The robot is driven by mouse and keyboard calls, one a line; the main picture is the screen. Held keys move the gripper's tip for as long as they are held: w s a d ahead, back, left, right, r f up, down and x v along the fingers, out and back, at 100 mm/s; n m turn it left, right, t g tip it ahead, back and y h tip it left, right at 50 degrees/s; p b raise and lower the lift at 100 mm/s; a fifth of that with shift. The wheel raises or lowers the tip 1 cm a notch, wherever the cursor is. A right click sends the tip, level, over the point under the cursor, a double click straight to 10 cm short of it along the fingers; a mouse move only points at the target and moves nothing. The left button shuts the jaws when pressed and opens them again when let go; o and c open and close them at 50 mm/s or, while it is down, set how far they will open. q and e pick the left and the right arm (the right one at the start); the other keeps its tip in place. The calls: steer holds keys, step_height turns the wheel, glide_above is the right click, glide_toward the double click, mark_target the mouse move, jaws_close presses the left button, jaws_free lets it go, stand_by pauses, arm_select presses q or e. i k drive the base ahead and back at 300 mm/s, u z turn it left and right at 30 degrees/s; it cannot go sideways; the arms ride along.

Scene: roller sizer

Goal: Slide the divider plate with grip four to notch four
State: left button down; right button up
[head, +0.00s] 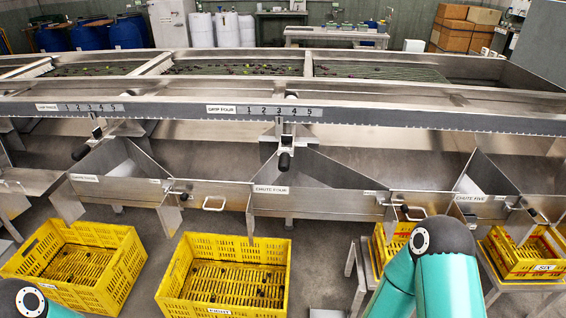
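The label reading GRIP FOUR (221,109) is on the long steel rail, beside a scale numbered 1 to 5 (279,112). Under this scale hangs a black grip (285,161) on a metal bracket (286,135). The bracket sits below about numbers 3 and 4; I cannot tell which notch holds it. A steel divider plate (268,172) slopes down behind and beside the grip, above the chute labelled CHUTE FOUR (271,190). Neither of my grippers shows. Only part of my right arm at lower right and of my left arm at the bottom left corner is visible.
Latches and handles (214,203) line the chute fronts. Yellow crates (226,270) stand below on the floor and stands. The rail's toothed lower edge (420,126) runs clear to the right.

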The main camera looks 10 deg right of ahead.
mark_target(270, 140)
steer(key=i, duration=1)
